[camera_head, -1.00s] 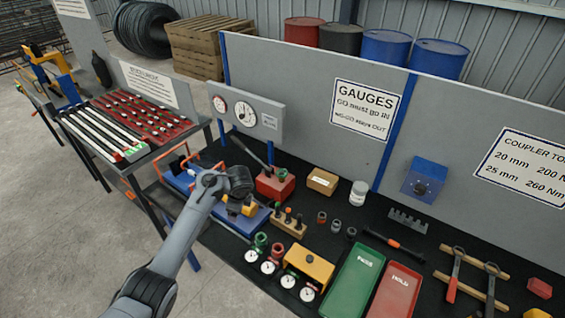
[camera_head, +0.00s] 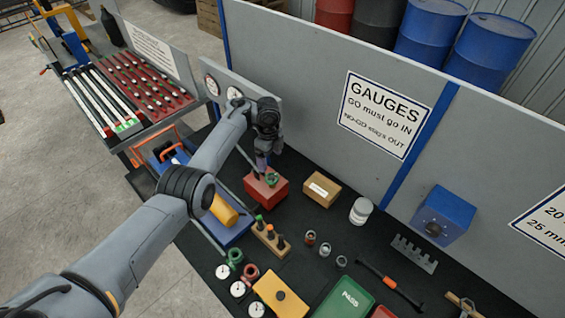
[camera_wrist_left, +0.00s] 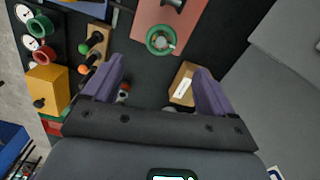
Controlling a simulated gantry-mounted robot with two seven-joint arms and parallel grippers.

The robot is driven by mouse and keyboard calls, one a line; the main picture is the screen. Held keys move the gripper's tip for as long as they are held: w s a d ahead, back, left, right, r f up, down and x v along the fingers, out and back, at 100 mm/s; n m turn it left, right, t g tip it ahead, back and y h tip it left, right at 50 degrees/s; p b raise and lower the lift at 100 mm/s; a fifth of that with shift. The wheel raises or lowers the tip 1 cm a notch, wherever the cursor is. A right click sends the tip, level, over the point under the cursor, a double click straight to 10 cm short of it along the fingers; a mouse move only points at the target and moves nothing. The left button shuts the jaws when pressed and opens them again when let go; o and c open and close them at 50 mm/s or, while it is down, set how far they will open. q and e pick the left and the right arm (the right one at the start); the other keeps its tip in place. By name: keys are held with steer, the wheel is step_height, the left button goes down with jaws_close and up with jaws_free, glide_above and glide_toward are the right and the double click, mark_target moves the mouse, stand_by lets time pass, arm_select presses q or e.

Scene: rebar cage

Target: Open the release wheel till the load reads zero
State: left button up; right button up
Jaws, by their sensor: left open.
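The green release wheel (camera_head: 271,180) sits on top of the red pump block (camera_head: 265,192) on the black bench. In the left wrist view the wheel (camera_wrist_left: 161,40) shows as a green ring with a pale centre, on the red body (camera_wrist_left: 185,22). My left gripper (camera_head: 262,165) points down just above the red block, close to the wheel. In the left wrist view its two purple fingers (camera_wrist_left: 158,68) are apart with nothing between them, and the wheel lies beyond their tips. The dial panel (camera_head: 222,90) behind is partly hidden by my arm, and its reading is too small to tell. My right gripper is not in view.
A cardboard box (camera_head: 321,189) and a white jar (camera_head: 361,210) stand right of the red block. A wooden holder with coloured-top plugs (camera_head: 270,240) stands in front. The grey back panel (camera_head: 310,70) rises behind.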

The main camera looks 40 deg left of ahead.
mark_target(272, 177)
arm_select(q)
step_height(272, 177, down, 10)
steer(key=b, duration=0.2)
steer(key=shift+r+b, duration=0.15)
steer(key=shift+b, duration=0.25)
steer(key=shift+w+f, duration=0.1)
steer(key=shift+f, duration=0.5)
steer(key=c, duration=1.1)
steer(key=shift+o, duration=0.2)
steer(key=shift+r, duration=0.1)
